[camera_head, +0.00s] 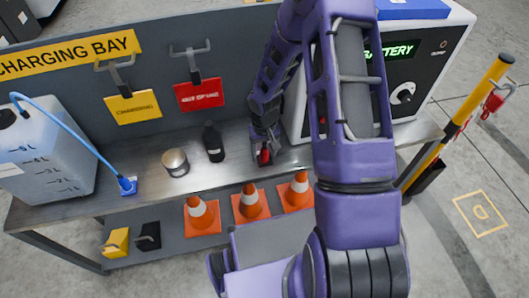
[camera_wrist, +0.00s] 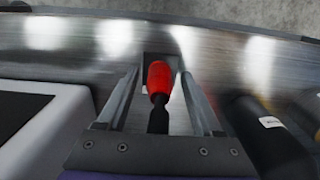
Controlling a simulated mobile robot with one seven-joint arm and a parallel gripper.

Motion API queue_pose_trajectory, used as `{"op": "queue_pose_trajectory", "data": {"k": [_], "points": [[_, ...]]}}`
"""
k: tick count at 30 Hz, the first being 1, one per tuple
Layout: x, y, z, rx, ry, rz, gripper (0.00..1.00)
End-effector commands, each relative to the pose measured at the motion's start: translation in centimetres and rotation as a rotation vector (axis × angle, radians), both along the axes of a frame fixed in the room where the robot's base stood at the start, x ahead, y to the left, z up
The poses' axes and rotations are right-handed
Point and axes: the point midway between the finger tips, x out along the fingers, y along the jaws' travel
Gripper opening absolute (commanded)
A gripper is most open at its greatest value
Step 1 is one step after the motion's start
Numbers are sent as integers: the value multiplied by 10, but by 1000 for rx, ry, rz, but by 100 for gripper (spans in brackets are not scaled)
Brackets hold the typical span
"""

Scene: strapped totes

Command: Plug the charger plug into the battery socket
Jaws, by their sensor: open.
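A red grip with a black stem (camera_wrist: 159,80), which looks like the charger plug, stands between the fingers of my gripper (camera_wrist: 160,76) in the wrist view. My gripper is open, one finger on each side with gaps. In the head view my gripper (camera_head: 264,142) is low over the bench, at the red piece (camera_head: 264,156). A small dark square (camera_wrist: 148,60) shows at the red piece's far end in the wrist view. I cannot make out the battery socket. The charger cabinet (camera_head: 434,60) with a green "BATTERY" display is partly hidden by my arm.
On the bench (camera_head: 110,208) a black bottle (camera_head: 213,142) stands left of my gripper, then a metal can (camera_head: 175,162), a blue connector (camera_head: 127,186) and a water jug (camera_head: 45,150). Orange cones (camera_head: 250,204) stand below. The bottle (camera_wrist: 268,135) is close right in the wrist view.

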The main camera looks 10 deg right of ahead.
Motion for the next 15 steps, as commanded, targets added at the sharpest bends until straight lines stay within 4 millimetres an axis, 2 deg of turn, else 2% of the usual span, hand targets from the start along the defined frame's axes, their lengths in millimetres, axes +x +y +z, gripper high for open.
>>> {"op": "queue_pose_trajectory", "data": {"k": [1,2,12,15], "points": [[0,0,0,0,0,0,68],[0,0,0,0,0,0,62],[0,0,0,0,0,-1,1],[0,0,0,0,0,-1,0]]}}
